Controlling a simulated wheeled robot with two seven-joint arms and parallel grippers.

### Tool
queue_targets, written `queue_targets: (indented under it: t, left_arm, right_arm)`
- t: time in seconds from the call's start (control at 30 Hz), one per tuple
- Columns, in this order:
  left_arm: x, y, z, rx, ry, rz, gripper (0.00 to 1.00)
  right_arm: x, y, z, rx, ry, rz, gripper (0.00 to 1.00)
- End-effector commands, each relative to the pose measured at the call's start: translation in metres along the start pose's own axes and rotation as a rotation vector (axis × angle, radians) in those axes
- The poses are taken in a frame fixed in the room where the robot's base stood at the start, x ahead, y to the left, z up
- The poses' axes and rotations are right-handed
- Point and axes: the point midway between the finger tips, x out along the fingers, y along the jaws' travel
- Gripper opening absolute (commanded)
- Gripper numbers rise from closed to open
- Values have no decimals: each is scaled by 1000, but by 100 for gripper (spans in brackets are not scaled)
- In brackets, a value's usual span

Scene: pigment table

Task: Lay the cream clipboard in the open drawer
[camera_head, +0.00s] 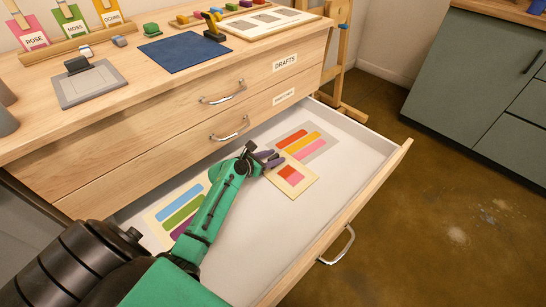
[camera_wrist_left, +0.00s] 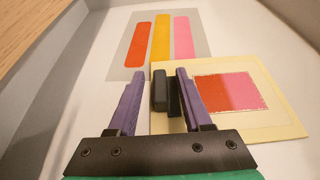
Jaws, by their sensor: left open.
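The cream clipboard (camera_head: 301,190), with a red and pink swatch on it, lies flat in the open drawer (camera_head: 335,205). It also shows in the left wrist view (camera_wrist_left: 275,122), where its dark clip (camera_wrist_left: 174,95) stands between my fingers. My left gripper (camera_head: 270,159) is open at the clip end of the clipboard; in the left wrist view its purple fingers (camera_wrist_left: 158,98) are on either side of the clip, with a gap showing. The clipboard's near-left corner is partly hidden by my gripper. My right gripper is not in view.
In the drawer, a grey striped card (camera_head: 318,152) lies beside the clipboard, seemingly partly under its edge. A cream card with blue, green and purple stripes (camera_head: 180,209) lies left, partly behind my arm. The drawer's front right is bare. A grey clipboard (camera_head: 90,88) lies on the tabletop.

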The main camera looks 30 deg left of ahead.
Motion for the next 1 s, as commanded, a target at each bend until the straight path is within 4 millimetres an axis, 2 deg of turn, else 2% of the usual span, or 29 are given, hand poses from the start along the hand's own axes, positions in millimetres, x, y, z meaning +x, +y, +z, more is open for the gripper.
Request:
queue_targets:
  t: [0.13,0.23,0.5,0.63,0.77,1.0]
  left_arm:
    - [-4,0,2,0,1,0,50]
    - [-19,0,4,-1,1,1,50]
    - [-87,0,4,-1,3,1,50]
    - [-112,0,3,-2,1,0,50]
    - [-121,0,2,1,0,-1,50]
    - [-121,0,2,0,-1,-1,50]
  right_arm:
    - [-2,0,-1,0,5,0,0]
    - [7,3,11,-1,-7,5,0]
    - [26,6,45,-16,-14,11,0]
    - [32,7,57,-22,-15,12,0]
    - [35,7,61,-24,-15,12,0]
    - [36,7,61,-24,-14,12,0]
